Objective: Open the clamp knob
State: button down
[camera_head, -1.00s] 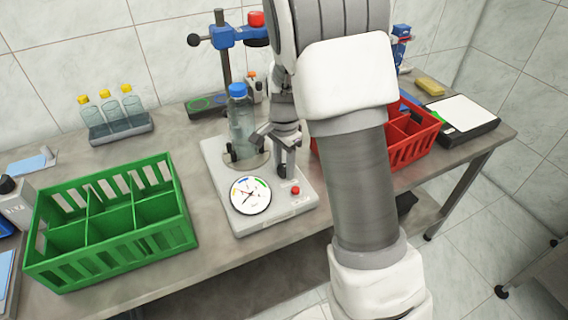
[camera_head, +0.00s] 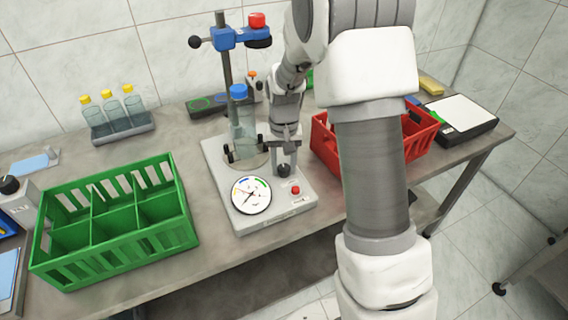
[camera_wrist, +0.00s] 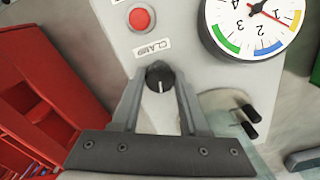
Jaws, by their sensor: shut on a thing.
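The clamp knob (camera_wrist: 160,76) is a round black knob with a white pointer line, beside the CLAMP label on the grey cap feeder (camera_head: 216,163). In the wrist view my gripper (camera_wrist: 158,88) has its two fingers around the knob and is shut on it. In the head view my gripper (camera_head: 284,165) points down at the knob. A blue-capped clear bottle (camera_head: 242,125) stands upright on the feeder, with black clamp pins (camera_wrist: 247,121) beside it.
A red button (camera_wrist: 141,19) and a round dial (camera_wrist: 257,25) sit close to the knob. A green crate (camera_head: 110,262) stands at left and a red crate (camera_head: 325,140) at right. A rack of yellow-capped bottles (camera_head: 122,128) stands at the back left.

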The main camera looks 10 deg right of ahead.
aim_at(284, 166)
jog(key=shift+n, duration=1.1)
jog(key=shift+c, duration=2.1)
grip_release()
notch_tip(284, 166, up, 18)
jog(key=p, duration=0.3)
jog(key=shift+f, duration=0.25)
